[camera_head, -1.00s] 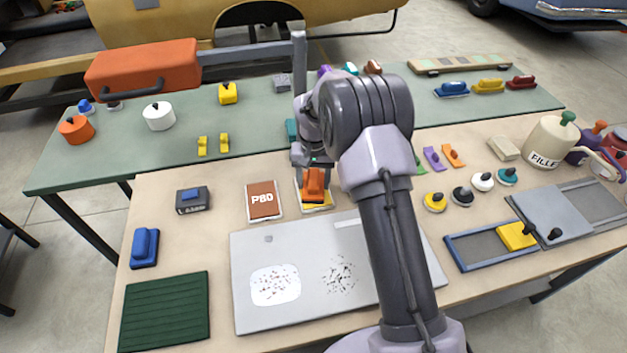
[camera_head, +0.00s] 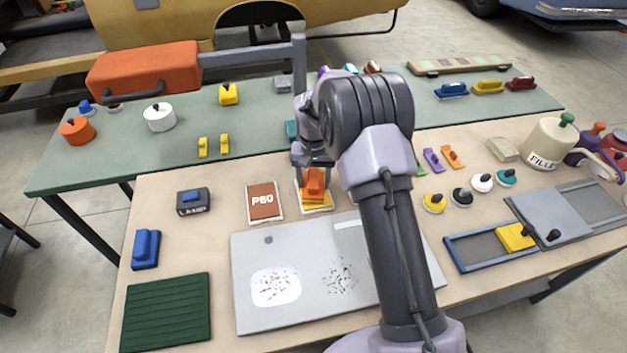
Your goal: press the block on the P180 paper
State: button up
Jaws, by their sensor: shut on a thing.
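My gripper (camera_head: 312,168) is shut on an orange block (camera_head: 314,188) and points down. The block sits over a yellow sheet with a pale border (camera_head: 326,209), which would be the paper; its label is hidden under the block, so I cannot read P180. The block looks low against the sheet, but I cannot tell how firmly it touches. To its left lies a brown sheet marked P80 (camera_head: 263,203), apart from the block. My arm hides the area right of the yellow sheet.
A grey panel (camera_head: 255,317) with a white patch and dark specks lies in front. A blue block (camera_head: 146,249), a dark box (camera_head: 193,202) and a green ribbed mat (camera_head: 165,313) are at left. Knobbed discs and a FILLER pot (camera_head: 549,140) stand at right.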

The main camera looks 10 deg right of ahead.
aim_at(314, 178)
notch_tip(314, 178, up, 6)
jog(key=p, duration=0.4)
jog(key=shift+r, duration=0.1)
jog(key=shift+s, duration=0.1)
